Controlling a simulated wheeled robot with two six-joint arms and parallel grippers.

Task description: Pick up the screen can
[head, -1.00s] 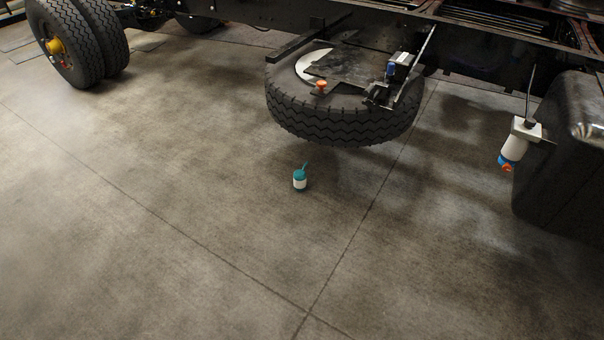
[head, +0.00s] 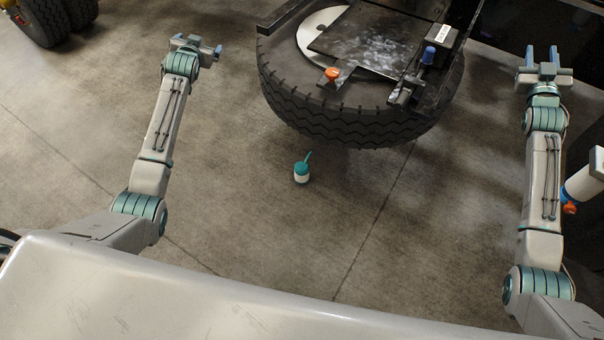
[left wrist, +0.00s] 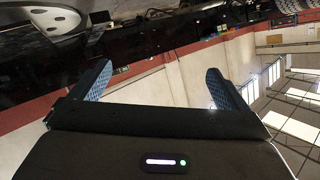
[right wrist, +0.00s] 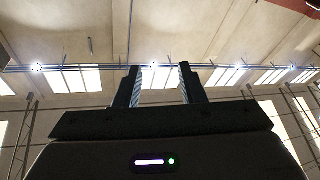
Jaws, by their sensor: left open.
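A small white can with a teal top and a thin teal spout (head: 301,172) stands upright on the concrete floor in the head view, just in front of the big tyre; I take it for the screen can. My left gripper (head: 196,46) is up and to the left of it, well apart, with its fingers spread and empty. Its fingers also show wide apart in the left wrist view (left wrist: 160,88). My right gripper (head: 542,56) is far to the right, pointing up, its fingers apart with nothing between them, as in the right wrist view (right wrist: 158,85). Neither wrist view shows the can.
A large tyre (head: 350,122) lies flat under the truck chassis, with an orange knob (head: 332,74) and a bracket on top. A white cylinder with an orange end (head: 583,184) hangs close to my right arm. The floor (head: 240,200) around the can is clear.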

